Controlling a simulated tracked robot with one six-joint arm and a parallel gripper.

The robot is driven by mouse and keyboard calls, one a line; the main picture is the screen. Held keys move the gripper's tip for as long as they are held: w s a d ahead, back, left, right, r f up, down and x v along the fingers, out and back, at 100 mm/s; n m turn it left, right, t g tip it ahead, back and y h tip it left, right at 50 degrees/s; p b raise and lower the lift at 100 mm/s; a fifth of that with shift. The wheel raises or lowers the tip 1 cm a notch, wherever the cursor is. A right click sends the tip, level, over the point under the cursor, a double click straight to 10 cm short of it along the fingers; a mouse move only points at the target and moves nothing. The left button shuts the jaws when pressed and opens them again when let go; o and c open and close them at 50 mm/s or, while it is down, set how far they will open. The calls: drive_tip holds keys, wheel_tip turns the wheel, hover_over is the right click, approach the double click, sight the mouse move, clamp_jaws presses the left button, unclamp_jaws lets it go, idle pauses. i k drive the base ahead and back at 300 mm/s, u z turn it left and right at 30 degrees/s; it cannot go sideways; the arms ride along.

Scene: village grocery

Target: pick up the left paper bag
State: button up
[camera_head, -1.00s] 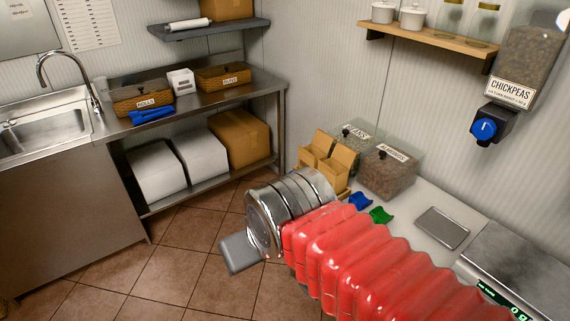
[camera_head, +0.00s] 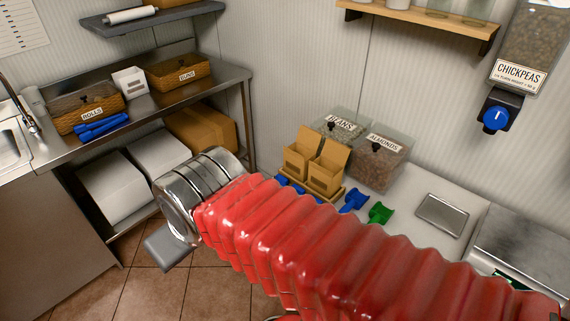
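Two open brown paper bags stand upright side by side on a small wooden tray (camera_head: 347,193) on the right-hand counter. The left paper bag (camera_head: 296,162) is a little behind the right paper bag (camera_head: 323,177), and each has a raised back flap. My gripper (camera_head: 168,248) is to the left of the bags in the picture, beyond the counter and over the tiled floor, apart from them. Only one grey finger part shows below the silver wrist, so its opening is hidden. My red-sleeved arm crosses in front of the counter and hides part of the area below the bags.
Clear bins of beans (camera_head: 341,126) and almonds (camera_head: 380,158) stand behind the bags. Blue (camera_head: 354,200) and green (camera_head: 380,212) scoops and a metal tray (camera_head: 442,212) lie to the right. A chickpea dispenser (camera_head: 521,75) hangs above. A steel shelf table (camera_head: 165,105) stands left.

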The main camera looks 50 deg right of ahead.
sight(297, 157)
drive_tip(key=z, duration=0.2)
drive_tip(key=i, duration=0.7)
drive_tip(key=z, duration=0.75)
drive_tip(key=i, duration=0.6)
drive_tip(key=z, duration=0.4)
